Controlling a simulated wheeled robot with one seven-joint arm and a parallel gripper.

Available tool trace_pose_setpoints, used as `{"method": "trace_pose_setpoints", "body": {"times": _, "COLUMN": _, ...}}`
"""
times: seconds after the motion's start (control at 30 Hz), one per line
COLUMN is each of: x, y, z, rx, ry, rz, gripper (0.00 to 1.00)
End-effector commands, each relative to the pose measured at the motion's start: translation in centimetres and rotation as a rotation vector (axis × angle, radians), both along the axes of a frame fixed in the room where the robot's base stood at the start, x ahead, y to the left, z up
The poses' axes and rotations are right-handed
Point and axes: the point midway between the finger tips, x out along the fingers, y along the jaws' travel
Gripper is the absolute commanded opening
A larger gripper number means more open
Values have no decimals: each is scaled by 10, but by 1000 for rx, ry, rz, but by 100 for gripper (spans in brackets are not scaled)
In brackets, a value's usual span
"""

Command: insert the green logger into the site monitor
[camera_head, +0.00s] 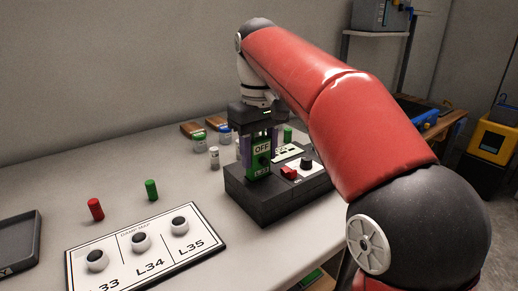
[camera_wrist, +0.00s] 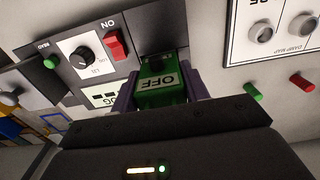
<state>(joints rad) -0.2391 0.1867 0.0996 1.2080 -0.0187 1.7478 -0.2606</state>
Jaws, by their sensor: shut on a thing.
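The green logger (camera_head: 260,162) is a green block with an "OFF" label on its face, standing upright at the left part of the site monitor. My gripper (camera_head: 258,150) is above it, pointing down, with its purple fingers shut on the logger's sides. In the wrist view the green logger (camera_wrist: 161,88) sits between the fingers of my gripper (camera_wrist: 160,92). The site monitor (camera_head: 285,203) is a dark box with a red switch, a black knob and a small display panel. The logger's lower end meets the monitor's top; how deep it sits I cannot tell.
Small jars (camera_head: 198,138) stand behind the monitor. A grey tray (camera_head: 20,240) is at the left edge.

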Motion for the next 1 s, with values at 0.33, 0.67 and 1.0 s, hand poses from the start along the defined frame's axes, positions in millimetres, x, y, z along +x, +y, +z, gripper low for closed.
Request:
{"method": "trace_pose_setpoints", "body": {"times": 0.33, "x": 0, "y": 0, "z": -11, "rx": 0, "ry": 0, "rz": 0, "gripper": 22}}
{"method": "trace_pose_setpoints", "body": {"times": 0.67, "x": 0, "y": 0, "z": -21, "rx": 1, "ry": -1, "rz": 0, "gripper": 22}}
{"method": "trace_pose_setpoints", "body": {"times": 1.0, "x": 0, "y": 0, "z": -26, "rx": 1, "ry": -1, "rz": 0, "gripper": 22}}
